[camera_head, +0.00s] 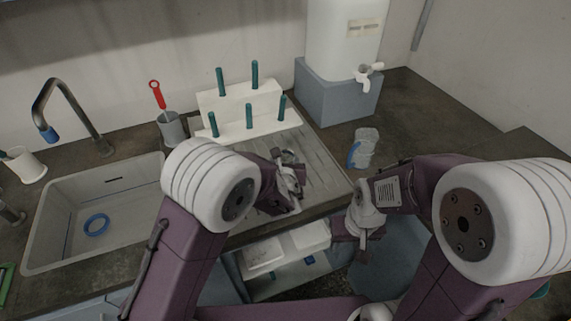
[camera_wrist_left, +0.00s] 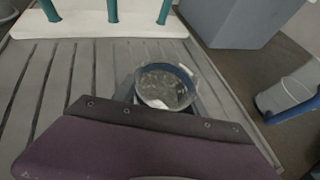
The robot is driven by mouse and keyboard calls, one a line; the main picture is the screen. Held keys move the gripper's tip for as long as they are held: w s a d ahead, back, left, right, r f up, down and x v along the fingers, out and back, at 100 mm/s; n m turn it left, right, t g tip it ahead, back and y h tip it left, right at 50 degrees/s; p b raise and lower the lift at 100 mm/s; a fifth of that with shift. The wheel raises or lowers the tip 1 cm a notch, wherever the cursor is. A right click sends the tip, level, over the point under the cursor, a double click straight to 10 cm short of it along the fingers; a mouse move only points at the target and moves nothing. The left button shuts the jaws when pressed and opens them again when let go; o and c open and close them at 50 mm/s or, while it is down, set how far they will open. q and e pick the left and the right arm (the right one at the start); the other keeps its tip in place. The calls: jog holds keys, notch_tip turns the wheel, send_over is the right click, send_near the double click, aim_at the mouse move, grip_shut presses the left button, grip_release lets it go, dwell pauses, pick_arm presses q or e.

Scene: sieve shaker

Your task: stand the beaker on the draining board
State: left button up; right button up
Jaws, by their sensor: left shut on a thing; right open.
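The beaker (camera_wrist_left: 165,85) is a clear round vessel with a blue band near its rim. In the left wrist view I look down into its mouth, and it appears upright. My left gripper (camera_head: 290,178) is shut on it, over the right part of the grooved grey draining board (camera_head: 318,160). The board also shows in the left wrist view (camera_wrist_left: 92,72). The beaker's base is hidden, so I cannot tell whether it touches the board. My right gripper (camera_head: 362,232) is open and empty, in front of the counter edge.
The sink (camera_head: 60,210) holds a blue ring (camera_head: 96,224). A white tank (camera_head: 342,40) stands on a grey block (camera_head: 330,92).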

pick_arm(q)
jog(key=shift+s+a+r, duration=0.1)
jog(key=shift+s+a, duration=0.1)
jog(key=shift+s, duration=0.05)
jog(key=shift+a+b, duration=0.1)
jog(key=shift+b, duration=0.2)
jog(key=o, duration=1.3)
jog(key=shift+o, duration=1)
jog(key=shift+w, duration=0.1)
jog(key=shift+r+p, duration=0.25)
jog(key=shift+p, duration=0.25)
jog(key=v, duration=1.2)
jog(key=shift+f+p, duration=0.2)
jog(key=shift+p, duration=0.15)
jog(key=shift+d, duration=0.2)
